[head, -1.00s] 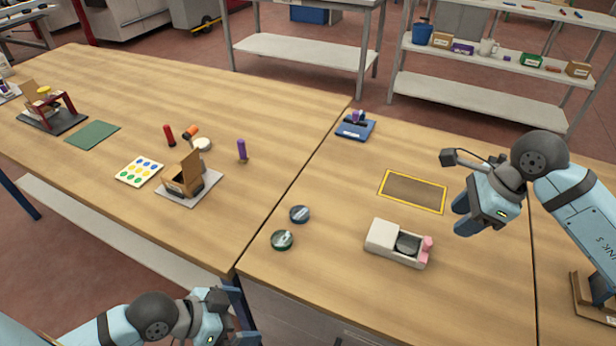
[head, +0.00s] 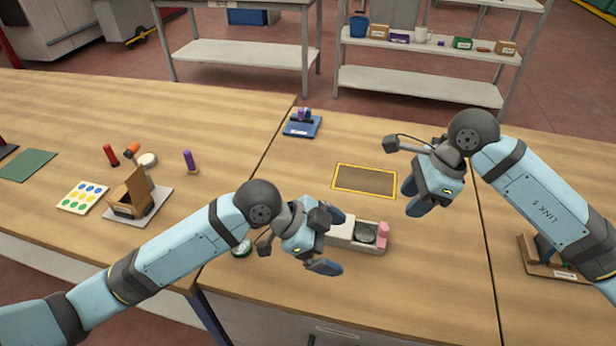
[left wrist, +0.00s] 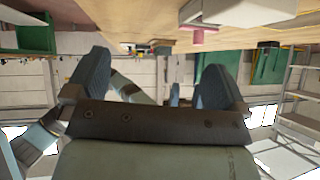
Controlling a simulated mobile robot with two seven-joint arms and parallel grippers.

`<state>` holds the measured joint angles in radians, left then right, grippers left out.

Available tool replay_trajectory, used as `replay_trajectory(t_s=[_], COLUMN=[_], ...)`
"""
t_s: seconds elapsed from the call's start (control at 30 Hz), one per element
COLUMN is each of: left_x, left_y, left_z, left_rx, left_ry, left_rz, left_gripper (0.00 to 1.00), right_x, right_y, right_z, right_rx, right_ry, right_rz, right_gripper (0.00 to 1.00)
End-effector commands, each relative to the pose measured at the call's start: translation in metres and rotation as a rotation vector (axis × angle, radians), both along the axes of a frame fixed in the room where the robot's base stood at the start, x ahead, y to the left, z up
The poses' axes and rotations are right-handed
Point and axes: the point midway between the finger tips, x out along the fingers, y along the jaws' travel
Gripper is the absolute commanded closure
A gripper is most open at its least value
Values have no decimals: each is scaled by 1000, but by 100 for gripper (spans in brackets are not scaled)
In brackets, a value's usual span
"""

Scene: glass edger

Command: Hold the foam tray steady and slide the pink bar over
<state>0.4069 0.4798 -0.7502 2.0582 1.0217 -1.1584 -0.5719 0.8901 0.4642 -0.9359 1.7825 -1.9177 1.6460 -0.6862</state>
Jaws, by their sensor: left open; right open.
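The pink bar (head: 383,236) stands at the tray's right end. In the left wrist view the tray (left wrist: 245,10) and the pink bar (left wrist: 198,37) show at the top. My left gripper (head: 330,240) is open and empty, just left of the tray, and hides its left end in the head view. I cannot tell whether it touches the tray. My right gripper (head: 416,206) is open and empty, above and to the right of the tray.
A yellow-edged brown mat (head: 364,181) lies behind the tray. A blue stand (head: 302,125) is farther back. A brown stand (head: 547,258) is at the right. The table in front of the tray is clear.

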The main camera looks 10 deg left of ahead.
Motion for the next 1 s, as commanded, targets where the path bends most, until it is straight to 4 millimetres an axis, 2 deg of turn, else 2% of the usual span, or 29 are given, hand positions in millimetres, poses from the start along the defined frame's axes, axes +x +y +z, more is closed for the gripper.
replay_trajectory(t_s=[0.03,0.3,0.43,0.6,0.77,1.0], left_x=[13,63,80,90,92,91], left_y=[4,37,53,64,63,48], left_z=[5,31,46,58,52,14], left_rx=[51,307,395,456,469,467], left_ry=[5,82,108,131,139,141], left_rz=[-18,-86,-94,-98,-99,-100], left_gripper=[0,0,0,0,0,0], right_x=[0,0,0,0,0,0], right_y=[0,0,0,0,0,0], right_z=[0,0,0,0,0,0], right_rx=[0,0,0,0,0,0], right_ry=[0,0,0,0,0,0], right_rz=[0,0,0,0,0,0], right_gripper=[57,57,57,57,57,57])
